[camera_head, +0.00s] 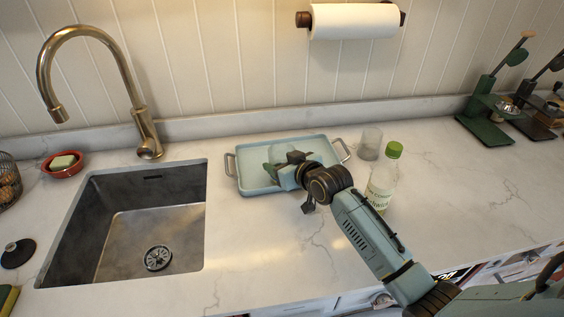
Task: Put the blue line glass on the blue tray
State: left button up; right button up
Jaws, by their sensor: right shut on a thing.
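The blue tray (256,182) lies on the marble counter right of the sink, with a metal handle at each end. My right gripper (281,163) reaches in over the tray from the right. It is shut on a clear glass (282,150), which is over the tray and partly hidden by the fingers. I cannot tell whether the glass touches the tray, and no blue line on it can be made out. A second clear glass (371,141) stands on the counter right of the tray, behind a bottle. My left gripper is not in view.
A bottle with a green cap (382,182) stands close beside my right arm. The sink (130,225) and gold faucet (146,125) are at the left, with a red soap dish (64,170). Green scale-like stands (487,125) are at the far right. The counter's right middle is clear.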

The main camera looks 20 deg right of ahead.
jog(key=o, duration=1.1)
jog(key=shift+o, duration=0.2)
jog(key=shift+r, duration=0.1)
jog(key=p+v, duration=0.1)
jog(key=v, duration=1.1)
